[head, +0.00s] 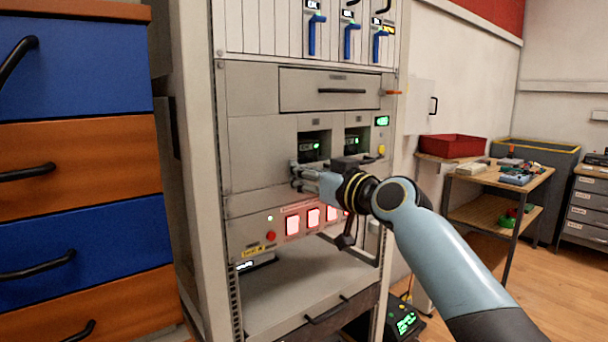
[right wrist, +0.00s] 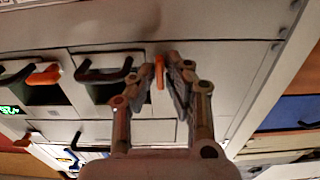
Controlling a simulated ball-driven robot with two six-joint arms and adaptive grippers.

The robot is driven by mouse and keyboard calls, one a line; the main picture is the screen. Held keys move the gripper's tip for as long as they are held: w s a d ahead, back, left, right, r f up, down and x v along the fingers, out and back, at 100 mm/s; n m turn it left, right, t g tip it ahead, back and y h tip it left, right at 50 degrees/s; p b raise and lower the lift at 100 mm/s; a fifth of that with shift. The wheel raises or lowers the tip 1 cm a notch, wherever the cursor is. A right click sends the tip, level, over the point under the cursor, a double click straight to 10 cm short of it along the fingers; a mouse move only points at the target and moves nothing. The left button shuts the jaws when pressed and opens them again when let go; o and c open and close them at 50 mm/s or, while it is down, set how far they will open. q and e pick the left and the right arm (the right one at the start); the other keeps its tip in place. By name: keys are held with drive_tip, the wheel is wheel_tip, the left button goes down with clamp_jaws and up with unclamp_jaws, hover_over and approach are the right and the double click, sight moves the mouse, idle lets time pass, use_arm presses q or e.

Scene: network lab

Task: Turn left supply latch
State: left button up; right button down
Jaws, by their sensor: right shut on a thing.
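The rack's left supply bay (head: 314,146) shows a dark opening with a green light in the head view. My right gripper (head: 296,178) is at the panel just below and left of it. In the right wrist view, which sees the rack upside down, my right gripper (right wrist: 163,78) is shut on a small orange latch (right wrist: 159,72). The latch stands upright in that picture, beside the left supply's black handle (right wrist: 103,73). The gripper hides this latch in the head view. My left gripper is not in view.
The right supply bay (head: 356,141) is close beside, with its own orange latch (right wrist: 45,74) lying sideways in the wrist view. Modules with blue handles (head: 315,35) sit above. A lit red-button panel (head: 292,225) is below. A drawer cabinet (head: 75,150) stands left.

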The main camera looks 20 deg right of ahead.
drive_tip(key=shift+m, duration=0.3)
drive_tip(key=shift+d+f+m+p, duration=0.1)
drive_tip(key=shift+m+p, duration=1.45)
drive_tip(key=shift+m, duration=2.75)
drive_tip(key=shift+d+f+m+p, duration=0.1)
drive_tip(key=shift+m+p, duration=1.4)
drive_tip(key=shift+m, duration=2.8)
drive_tip(key=c, duration=1.7)
unclamp_jaws()
drive_tip(key=v, duration=1.2)
